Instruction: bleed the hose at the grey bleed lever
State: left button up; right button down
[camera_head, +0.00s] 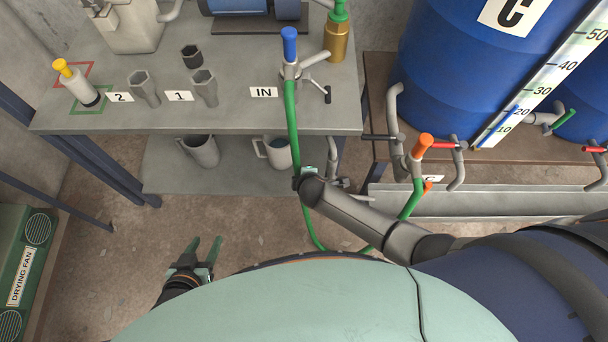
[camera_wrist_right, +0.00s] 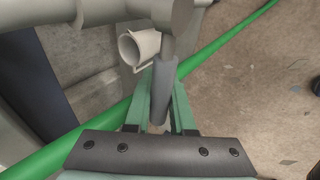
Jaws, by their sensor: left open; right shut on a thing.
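The grey bleed lever (camera_wrist_right: 161,92) shows in the right wrist view as a dark grip on a grey stem, hanging from a grey pipe. My right gripper (camera_wrist_right: 160,108) is shut on it, one green finger on each side. In the head view my right gripper (camera_head: 308,171) is below the table's front edge, overlapping the green hose (camera_head: 293,120); the held part is hard to make out there. The hose runs from the blue-topped coupling (camera_head: 289,45) at IN, loops low and rises to the orange-topped coupling (camera_head: 422,146). My left gripper (camera_head: 204,254) is open and empty above the floor.
Grey sockets (camera_head: 145,88) and a yellow-topped bottle (camera_head: 76,82) stand on the table (camera_head: 225,118). Mugs (camera_head: 278,153) stand on the lower shelf (camera_head: 165,180). A blue drum (camera_head: 440,90) with valves stands right. A drying fan (camera_head: 22,265) stands left.

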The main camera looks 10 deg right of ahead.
jog(key=shift+f, duration=0.1)
jog(key=c, duration=0.8)
grip_release()
jog(key=shift+o, duration=0.2)
jog(key=p+v, duration=0.4)
jog(key=v, duration=0.8)
jog(key=shift+r, duration=0.25)
jog(key=shift+s, duration=0.2)
